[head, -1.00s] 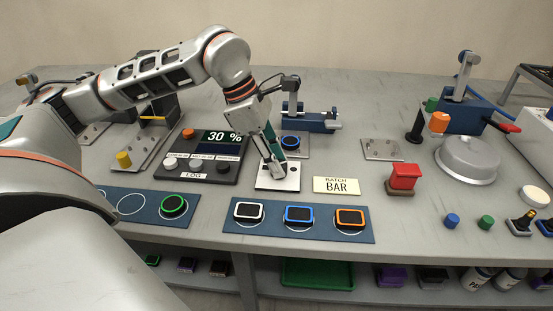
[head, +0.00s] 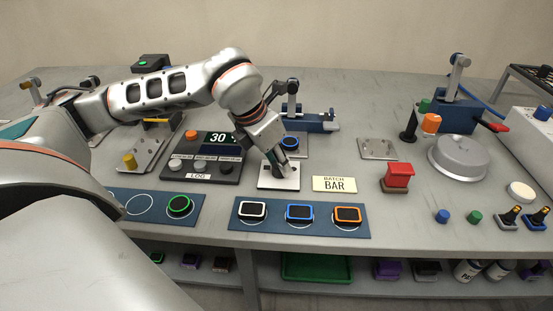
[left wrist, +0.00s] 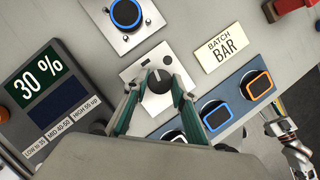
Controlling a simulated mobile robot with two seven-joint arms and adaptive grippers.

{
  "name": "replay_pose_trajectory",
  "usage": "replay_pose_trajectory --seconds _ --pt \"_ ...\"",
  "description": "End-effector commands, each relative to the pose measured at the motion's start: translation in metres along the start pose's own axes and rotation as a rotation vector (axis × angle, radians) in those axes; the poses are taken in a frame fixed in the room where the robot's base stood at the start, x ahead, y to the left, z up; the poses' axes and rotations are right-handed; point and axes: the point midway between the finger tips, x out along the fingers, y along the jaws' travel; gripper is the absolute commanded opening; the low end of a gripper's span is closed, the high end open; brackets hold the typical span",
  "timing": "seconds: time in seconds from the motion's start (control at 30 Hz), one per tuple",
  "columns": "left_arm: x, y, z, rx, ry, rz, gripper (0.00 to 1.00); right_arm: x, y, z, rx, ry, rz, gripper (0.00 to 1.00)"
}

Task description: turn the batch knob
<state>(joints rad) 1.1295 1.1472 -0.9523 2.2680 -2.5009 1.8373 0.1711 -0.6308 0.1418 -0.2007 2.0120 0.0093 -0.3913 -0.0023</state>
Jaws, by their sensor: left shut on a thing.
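The batch knob (left wrist: 157,82) is a dark round knob with a pale mark, on a white plate (left wrist: 136,73) in the left wrist view. My left gripper (left wrist: 157,92) is shut on it, one green-and-silver finger on each side. In the head view my left gripper (head: 283,168) comes down over the plate (head: 265,184) and mostly hides the knob. The display (head: 214,138) reads 30 %; it also shows in the left wrist view (left wrist: 40,74) above labels for low, mid and high ranges. A card (head: 334,184) reads BATCH BAR. A silver jointed part, seemingly of my right arm, shows at lower right of the left wrist view.
A blue mat (head: 246,228) with several coloured square-framed devices lies in front of the plate. A blue-ringed device (head: 290,143) stands behind it. A red block (head: 397,176) is to the right. Grey table lies bare between these things.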

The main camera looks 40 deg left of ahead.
Motion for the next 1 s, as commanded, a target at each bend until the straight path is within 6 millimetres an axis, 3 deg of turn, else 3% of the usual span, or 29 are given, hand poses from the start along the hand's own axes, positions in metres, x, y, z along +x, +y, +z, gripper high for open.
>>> replay_pose_trajectory --seconds 0.4,0.97,1.0 --pt "0.000 -0.002 0.000 -0.186 0.002 0.077 0.04 -0.006 -0.002 -0.005 0.008 0.001 -0.005 0.40" --pt "0.001 -0.002 -0.001 -0.216 0.005 0.088 0.04 -0.003 0.000 -0.011 0.008 0.012 -0.001 0.40" --pt "0.001 -0.002 -0.001 -0.216 0.005 0.088 0.28 -0.002 0.001 -0.011 0.008 0.013 -0.001 0.40"
